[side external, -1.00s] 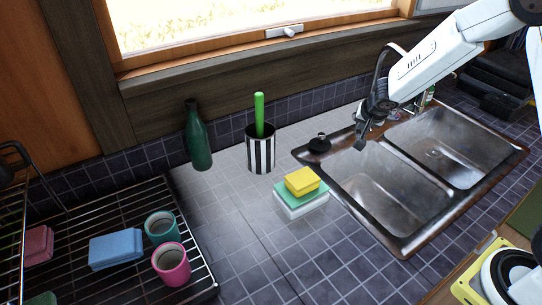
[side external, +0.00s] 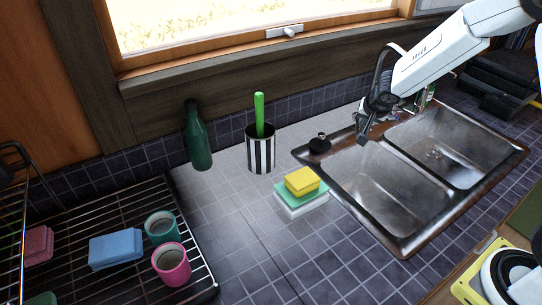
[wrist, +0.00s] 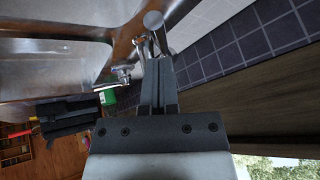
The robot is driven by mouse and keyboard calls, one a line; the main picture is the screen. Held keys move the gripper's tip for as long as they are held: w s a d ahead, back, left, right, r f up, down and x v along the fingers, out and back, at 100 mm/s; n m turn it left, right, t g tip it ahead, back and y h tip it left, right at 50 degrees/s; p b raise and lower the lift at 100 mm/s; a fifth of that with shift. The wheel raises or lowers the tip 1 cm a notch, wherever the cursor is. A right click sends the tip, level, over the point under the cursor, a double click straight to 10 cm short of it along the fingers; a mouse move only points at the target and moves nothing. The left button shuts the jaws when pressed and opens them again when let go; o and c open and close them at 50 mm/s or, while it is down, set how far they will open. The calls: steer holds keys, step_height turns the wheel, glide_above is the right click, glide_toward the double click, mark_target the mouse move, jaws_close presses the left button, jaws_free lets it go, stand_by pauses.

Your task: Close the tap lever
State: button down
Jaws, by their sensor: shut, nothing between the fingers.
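My gripper (side external: 362,138) is over the back rim of the sink, at the left basin. In the wrist view its two fingers (wrist: 158,58) are together, with nothing between them. Chrome tap parts (wrist: 122,72) show left of the fingers in the wrist view. A rounded grey metal piece (wrist: 153,20) shows just beyond the fingertips, with thin metal parts beside it. I cannot tell which piece is the lever, or whether the fingers touch it. In the side view my arm and gripper hide most of the tap.
The double sink (side external: 398,240) fills the right of the counter. A dark stopper (side external: 319,145) sits at its back left corner. Sponges (side external: 302,181), a striped cup (side external: 261,155) and a green bottle (side external: 198,142) stand left. A tiled wall and window sill run behind.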

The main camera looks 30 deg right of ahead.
steer(key=v, duration=1.2)
stand_by(0.4)
steer(key=s+a+f+n+g+y, duration=0.1)
steer(key=s+a+f+n, duration=0.3)
steer(key=s, duration=0.3)
steer(key=s+a+f+n+g+y, duration=0.2)
steer(key=s+a+f+n, duration=0.3)
steer(key=s, duration=0.3)
steer(key=shift+n, duration=0.6)
stand_by(0.3)
